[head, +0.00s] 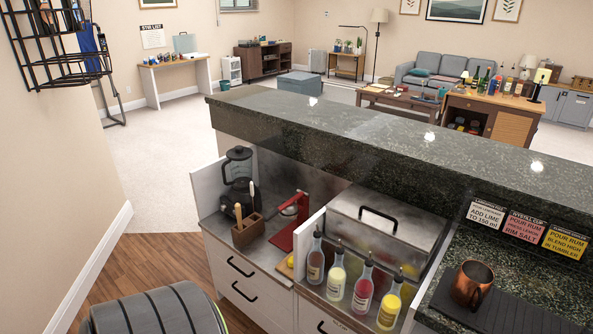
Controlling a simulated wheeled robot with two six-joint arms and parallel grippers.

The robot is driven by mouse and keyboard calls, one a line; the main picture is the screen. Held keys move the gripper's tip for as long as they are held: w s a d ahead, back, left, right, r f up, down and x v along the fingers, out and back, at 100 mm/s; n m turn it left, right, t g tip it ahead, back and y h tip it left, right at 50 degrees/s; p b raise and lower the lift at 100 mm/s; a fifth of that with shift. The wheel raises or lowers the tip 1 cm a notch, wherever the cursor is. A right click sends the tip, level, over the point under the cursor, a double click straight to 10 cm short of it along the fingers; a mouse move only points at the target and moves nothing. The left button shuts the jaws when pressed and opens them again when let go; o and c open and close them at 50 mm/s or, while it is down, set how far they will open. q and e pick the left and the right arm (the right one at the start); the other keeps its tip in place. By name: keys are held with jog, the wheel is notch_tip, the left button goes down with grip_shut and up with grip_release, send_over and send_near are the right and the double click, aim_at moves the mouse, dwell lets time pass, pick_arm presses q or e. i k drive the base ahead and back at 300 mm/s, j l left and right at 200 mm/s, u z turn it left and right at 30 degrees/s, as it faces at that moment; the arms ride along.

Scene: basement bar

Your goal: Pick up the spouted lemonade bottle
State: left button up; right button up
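Several spouted bottles stand upright in a row at the front of the steel ice-bin unit in the head view. From left to right they are a brownish-red bottle (315,263), a pale cream-yellow bottle (337,280), a pinkish-red bottle (363,289) and a bright yellow bottle (389,305). Each has a thin dark pourer on top. Their labels are too small to read, so I cannot tell for certain which holds lemonade; the pale and bright yellow ones look closest. Neither of my grippers is in view.
A lidded steel bin (395,232) stands behind the bottles. Left of them are a red press (290,222), a wooden utensil holder (247,231) and a blender (239,170). A copper mug (471,283) stands on a dark mat at right. The raised granite bar (380,135) runs behind.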

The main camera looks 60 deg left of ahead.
aim_at(336, 273)
jog(key=u, duration=1.4)
jog(key=z, duration=1.55)
jog(key=u, duration=1.55)
